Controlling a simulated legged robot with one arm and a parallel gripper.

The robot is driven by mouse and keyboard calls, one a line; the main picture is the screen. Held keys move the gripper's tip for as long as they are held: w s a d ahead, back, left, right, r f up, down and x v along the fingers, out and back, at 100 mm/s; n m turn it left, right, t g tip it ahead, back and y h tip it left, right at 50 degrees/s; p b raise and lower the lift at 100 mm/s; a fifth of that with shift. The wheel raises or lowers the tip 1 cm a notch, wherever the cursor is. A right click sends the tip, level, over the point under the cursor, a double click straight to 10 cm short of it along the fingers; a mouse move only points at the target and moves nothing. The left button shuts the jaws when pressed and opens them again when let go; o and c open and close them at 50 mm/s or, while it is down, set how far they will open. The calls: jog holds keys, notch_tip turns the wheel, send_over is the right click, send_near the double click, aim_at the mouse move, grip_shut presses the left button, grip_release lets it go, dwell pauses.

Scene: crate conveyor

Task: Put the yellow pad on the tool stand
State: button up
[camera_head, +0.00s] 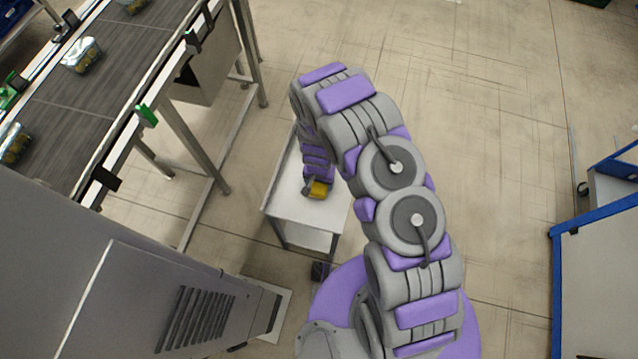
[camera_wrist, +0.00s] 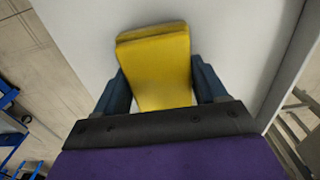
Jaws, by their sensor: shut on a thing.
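The yellow pad (camera_wrist: 155,68) is between the two dark fingers of my gripper (camera_wrist: 162,88) in the wrist view, and the gripper is shut on it. In the head view the pad (camera_head: 319,189) shows as a small yellow patch at the end of my arm, over the light top of the tool stand (camera_head: 290,197). The stand's pale surface (camera_wrist: 240,50) fills the middle of the wrist view behind the pad. I cannot tell whether the pad touches the surface. My arm hides part of the stand in the head view.
A conveyor (camera_head: 105,70) carrying several wrapped packs, one of them a clear pack (camera_head: 82,55), runs along the upper left. A grey machine cabinet (camera_head: 110,290) fills the lower left. A blue-edged cart (camera_head: 600,270) stands at the right. Floor (camera_head: 490,120) between is open.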

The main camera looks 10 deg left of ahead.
jog(key=shift+f, duration=0.6)
jog(key=shift+s+r, duration=0.1)
jog(key=shift+c, duration=0.4)
jog(key=o, duration=1.1)
